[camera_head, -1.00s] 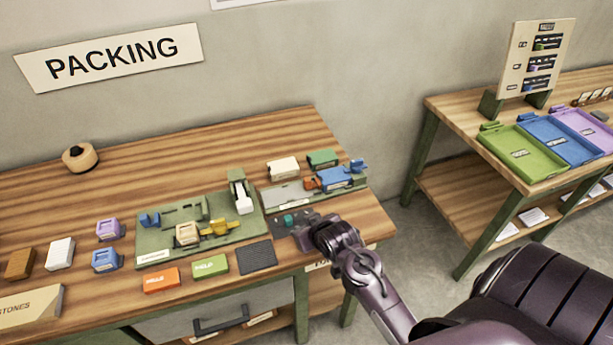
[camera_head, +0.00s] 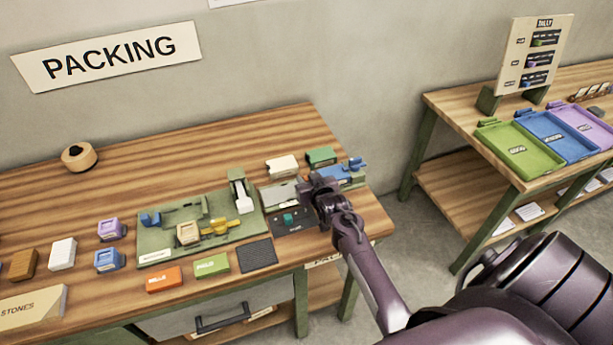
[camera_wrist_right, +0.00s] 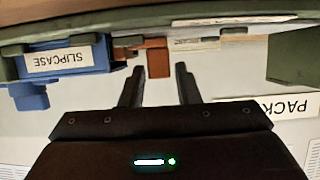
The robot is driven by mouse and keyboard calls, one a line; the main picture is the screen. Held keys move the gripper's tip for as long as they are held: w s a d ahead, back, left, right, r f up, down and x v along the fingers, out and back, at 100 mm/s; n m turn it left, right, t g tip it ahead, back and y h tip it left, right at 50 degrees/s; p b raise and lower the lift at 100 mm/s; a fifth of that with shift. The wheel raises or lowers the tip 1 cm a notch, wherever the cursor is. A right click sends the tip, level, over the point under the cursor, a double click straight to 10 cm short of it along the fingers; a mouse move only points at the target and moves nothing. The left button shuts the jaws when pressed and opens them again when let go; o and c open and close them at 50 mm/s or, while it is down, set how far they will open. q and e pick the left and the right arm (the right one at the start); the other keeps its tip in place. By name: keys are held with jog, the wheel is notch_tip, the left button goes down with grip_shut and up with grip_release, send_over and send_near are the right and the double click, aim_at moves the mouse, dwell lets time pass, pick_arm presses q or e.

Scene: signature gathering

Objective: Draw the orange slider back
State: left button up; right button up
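The orange slider (camera_wrist_right: 158,58) shows in the right wrist view as an upright orange block, just beyond and between the fingertips. My right gripper (camera_wrist_right: 158,75) is open, with its two dark fingers apart and nothing between them. In the head view my right gripper (camera_head: 318,183) hovers over the grey-green fixture (camera_head: 276,194) at the table's right and hides the slider there. The blue slipcase block (camera_head: 344,178) sits at the right end of that fixture; its label reads SLIPCASE in the right wrist view (camera_wrist_right: 60,58). My left gripper is in neither view.
A dark panel with a teal button (camera_head: 288,218) lies in front of the fixture. A green fixture board (camera_head: 160,240) with a yellow clamp stands to its left. White (camera_head: 281,166) and green (camera_head: 321,156) blocks sit behind. The PACKING table's right edge is close.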

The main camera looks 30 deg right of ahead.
jog(key=shift+w+d+f, duration=0.2)
jog(key=shift+w, duration=0.4)
